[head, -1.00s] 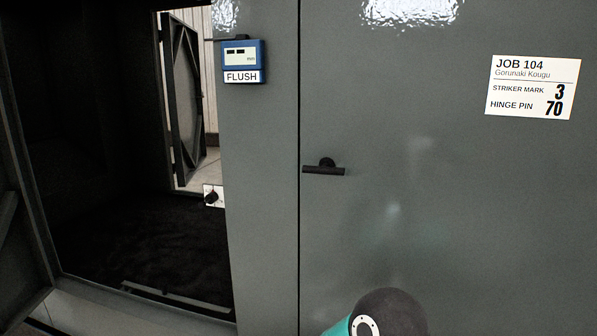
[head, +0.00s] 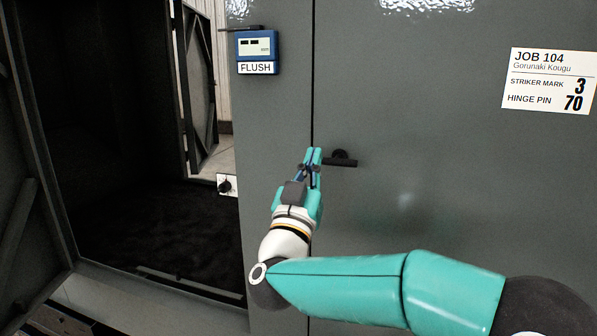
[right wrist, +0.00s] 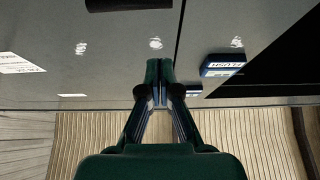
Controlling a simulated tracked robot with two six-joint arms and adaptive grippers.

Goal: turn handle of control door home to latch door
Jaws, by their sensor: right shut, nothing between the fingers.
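The grey control door (head: 440,210) stands at the right in the head view, its left edge along a thin dark seam. Its black handle (head: 343,162) lies about level, a short bar on a round boss. In the right wrist view the handle (right wrist: 128,4) shows at the top edge, partly cut off. My right gripper (head: 313,158) is shut and empty, just left of the handle's left end in the head view. The shut fingers also show in the right wrist view (right wrist: 158,75), apart from the handle in the picture. Whether they touch the door is unclear. My left gripper is out of view.
A blue gauge marked FLUSH (head: 257,52) is on the panel left of the seam. A dark open compartment (head: 110,130) lies farther left. A white JOB 104 label (head: 550,80) is on the door. The door face around the handle is otherwise clear.

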